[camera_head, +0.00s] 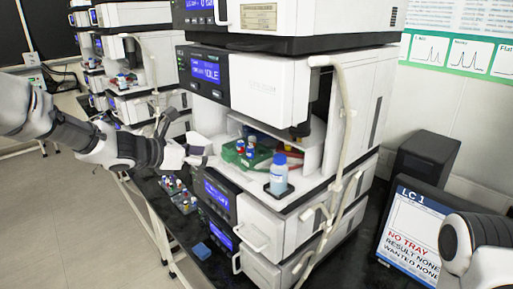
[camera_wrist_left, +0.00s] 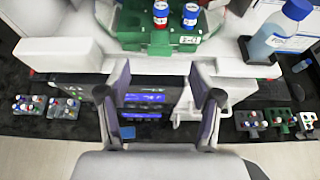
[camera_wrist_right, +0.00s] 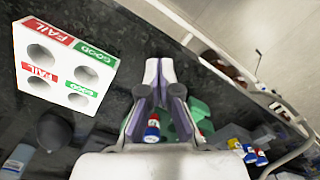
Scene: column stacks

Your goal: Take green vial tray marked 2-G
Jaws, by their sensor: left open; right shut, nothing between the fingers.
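A green vial tray (camera_head: 240,157) holding red- and blue-capped vials sits in the open bay of the front instrument stack. It also shows at the top of the left wrist view (camera_wrist_left: 160,40); I cannot read its marking. My left gripper (camera_head: 207,151) is at the bay's left front, close to the tray. In the left wrist view its fingers (camera_wrist_left: 161,78) are open and apart, with the tray beyond them and nothing between. My right gripper (camera_wrist_right: 158,75) is shut and empty in the right wrist view. A green tray (camera_wrist_right: 196,112) with vials is partly hidden behind it.
A blue-capped bottle (camera_head: 279,174) stands at the bay's right front. Small vial trays (camera_head: 178,193) lie on the black bench at left. A sign (camera_head: 412,235) reads LC 1, NO TRAY. A white holed block (camera_wrist_right: 62,65) is marked FAIL and GOOD. A tube hangs down the stack.

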